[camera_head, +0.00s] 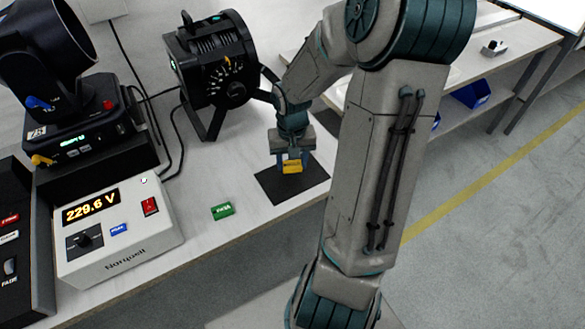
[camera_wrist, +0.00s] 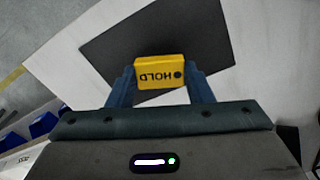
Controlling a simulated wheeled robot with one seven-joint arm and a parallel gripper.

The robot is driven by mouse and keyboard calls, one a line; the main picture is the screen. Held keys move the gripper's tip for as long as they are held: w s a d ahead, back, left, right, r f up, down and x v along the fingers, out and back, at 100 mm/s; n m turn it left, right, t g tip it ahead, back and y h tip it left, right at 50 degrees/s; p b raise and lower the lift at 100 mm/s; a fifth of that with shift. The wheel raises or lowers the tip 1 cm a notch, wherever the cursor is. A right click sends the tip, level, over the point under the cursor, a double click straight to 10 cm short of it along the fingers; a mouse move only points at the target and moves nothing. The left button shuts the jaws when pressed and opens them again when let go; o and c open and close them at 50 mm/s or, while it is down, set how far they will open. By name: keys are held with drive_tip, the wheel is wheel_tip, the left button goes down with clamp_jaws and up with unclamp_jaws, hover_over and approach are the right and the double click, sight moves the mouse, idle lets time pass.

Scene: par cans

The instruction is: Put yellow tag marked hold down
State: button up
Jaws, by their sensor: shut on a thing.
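The yellow tag (camera_wrist: 160,72) is marked HOLD, and its lettering reads upside down in the wrist view. My gripper (camera_head: 291,163) is shut on it, with a blue finger on each side of the tag. The yellow tag also shows in the head view (camera_head: 292,167), over the black mat (camera_head: 300,189) on the bench. The mat also fills much of the upper wrist view (camera_wrist: 205,30). I cannot tell for sure whether the tag touches the mat or is held just above it.
A green tag (camera_head: 222,211) lies left of the mat. A white power unit (camera_head: 120,245) reading 229.6 V carries a blue tag (camera_head: 118,229). A black par can (camera_head: 212,70) stands behind, and a moving-head light (camera_head: 85,125) at left. Cables run between them.

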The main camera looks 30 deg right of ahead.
sight(292, 165)
drive_tip(key=shift+f, duration=1.4)
drive_tip(key=shift+f+b, duration=0.25)
drive_tip(key=shift+b, duration=0.1)
drive_tip(key=o, duration=0.9)
drive_tip(key=shift+r, duration=0.1)
drive_tip(key=shift+o, duration=0.2)
drive_tip(key=shift+r, duration=0.1)
